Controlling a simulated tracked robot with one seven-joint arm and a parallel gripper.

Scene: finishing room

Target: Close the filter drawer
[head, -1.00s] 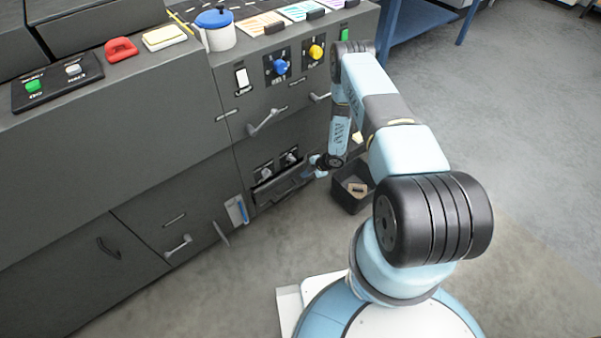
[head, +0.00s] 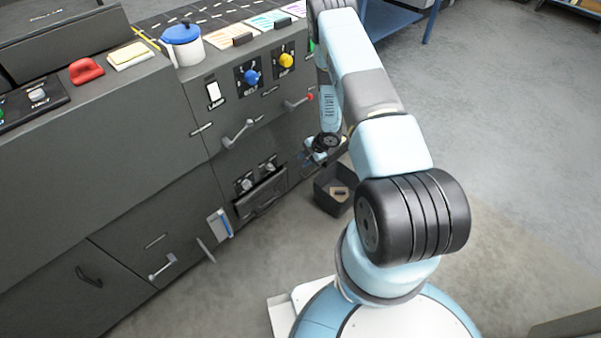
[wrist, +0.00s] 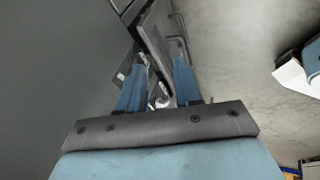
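The filter drawer (head: 264,196) is a dark grey front with a bar handle, low in the grey machine below two small knobs. It stands a little out from the machine, with a dark gap along its top. In the wrist view the drawer front (wrist: 154,32) and its handle (wrist: 180,42) lie beyond my fingertips. My gripper (head: 312,158) is just right of the drawer in the head view, partly hidden by my arm. In the wrist view my gripper (wrist: 160,75) has its two blue fingers apart and holds nothing. I cannot tell whether a finger touches the drawer.
A dark open bin (head: 332,192) with a small item stands on the floor right of the drawer. A blue-and-white holder (head: 220,224) is on the machine left of the drawer. Other handles (head: 238,132) stick out above. The floor in front is clear.

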